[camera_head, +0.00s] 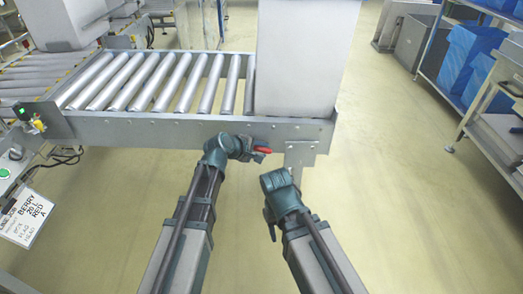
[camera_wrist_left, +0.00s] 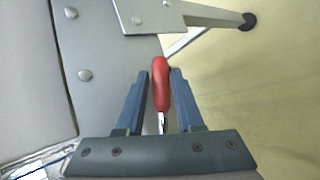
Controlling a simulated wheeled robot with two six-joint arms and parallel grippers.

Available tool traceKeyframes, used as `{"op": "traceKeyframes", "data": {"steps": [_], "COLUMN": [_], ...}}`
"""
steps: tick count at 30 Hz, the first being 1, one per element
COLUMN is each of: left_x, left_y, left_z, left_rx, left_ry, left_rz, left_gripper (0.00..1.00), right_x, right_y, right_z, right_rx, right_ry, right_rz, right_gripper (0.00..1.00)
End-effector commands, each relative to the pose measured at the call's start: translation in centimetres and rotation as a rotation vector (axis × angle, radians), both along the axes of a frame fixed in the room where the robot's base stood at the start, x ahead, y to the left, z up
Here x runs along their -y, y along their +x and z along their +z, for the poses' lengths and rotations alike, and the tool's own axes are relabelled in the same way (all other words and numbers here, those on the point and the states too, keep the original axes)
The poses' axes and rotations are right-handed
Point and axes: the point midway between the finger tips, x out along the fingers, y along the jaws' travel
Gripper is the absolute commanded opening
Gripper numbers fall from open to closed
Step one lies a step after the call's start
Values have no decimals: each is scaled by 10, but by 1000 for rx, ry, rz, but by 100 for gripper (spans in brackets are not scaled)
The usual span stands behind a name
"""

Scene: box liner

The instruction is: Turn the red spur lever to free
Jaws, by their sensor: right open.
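The red spur lever (camera_head: 263,150) sticks out to the right under the conveyor's front rail, roughly level. In the left wrist view the red lever handle (camera_wrist_left: 161,85) lies lengthwise between the fingers, with its metal shank nearer the palm.
The roller conveyor (camera_head: 100,122) runs across the back, with a large grey box-shaped housing (camera_head: 305,60) at its right end. A metal bracket (camera_head: 300,157) hangs below the rail beside the lever. A printed card (camera_head: 27,215) is at left.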

Motion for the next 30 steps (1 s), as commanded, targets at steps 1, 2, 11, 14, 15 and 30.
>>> {"op": "traceKeyframes", "data": {"steps": [1,2,11,14,15,30], "left_x": [0,0,-5,-14,-18,-67], "left_y": [0,0,-6,-16,-22,-77], "left_z": [0,0,8,20,26,79], "left_rx": [0,1,1,1,1,0], "left_ry": [0,1,2,0,0,1], "left_rz": [0,-1,1,3,3,1], "left_gripper": [40,40,40,40,40,40], "right_x": [0,0,0,0,0,1], "right_y": [0,0,0,0,0,0], "right_z": [0,0,8,20,26,79], "right_rx": [0,0,0,0,-1,-1], "right_ry": [0,0,0,0,0,-6], "right_rz": [0,0,1,3,5,0], "right_gripper": [50,50,50,50,50,50]}}
